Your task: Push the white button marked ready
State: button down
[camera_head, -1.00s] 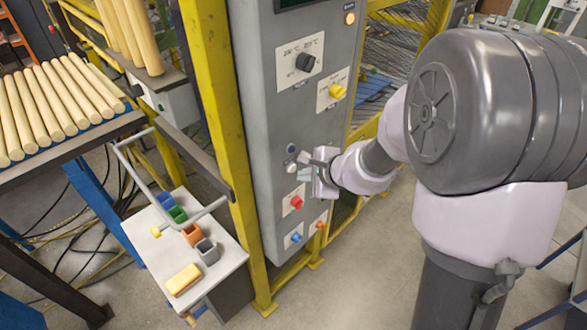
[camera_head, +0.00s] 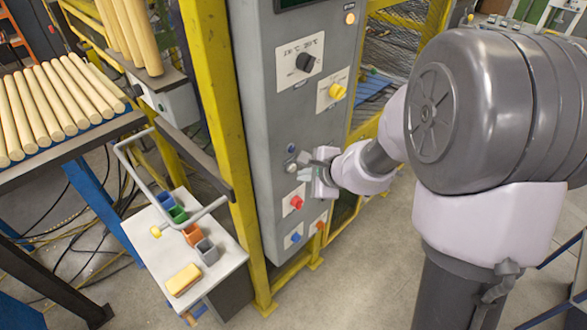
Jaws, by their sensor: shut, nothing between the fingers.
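The grey control cabinet (camera_head: 262,130) stands in the middle of the view with buttons and knobs on its front. My gripper (camera_head: 303,160) is shut and empty. Its fingertips are at the panel front, just right of the white button. I cannot tell whether they touch it. The label by the button cannot be read.
A red button (camera_head: 296,202) and a lower blue button (camera_head: 295,237) lie beneath. A black knob (camera_head: 305,62) and a yellow knob (camera_head: 337,91) are above. A yellow post (camera_head: 210,100) and a small white table (camera_head: 213,275) stand left.

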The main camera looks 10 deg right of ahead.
jog(key=shift+w, duration=0.15)
dwell(0.3)
jog(key=shift+w+a, duration=0.25)
jog(key=shift+w+a+b, duration=0.2)
jog(key=shift+w+b, duration=0.05)
jog(key=shift+b, duration=0.05)
dwell(0.6)
jog(key=shift+s+d, duration=0.1)
jog(key=shift+s+d+b, duration=0.3)
jog(key=shift+s+d, duration=0.05)
jog(key=shift+s, duration=0.15)
jog(key=s+d, duration=0.1)
jog(key=s, duration=0.1)
jog(key=s+d+b, duration=0.1)
jog(key=s+d, duration=0.1)
dwell(0.5)
jog(key=shift+a, duration=0.1)
dwell(0.5)
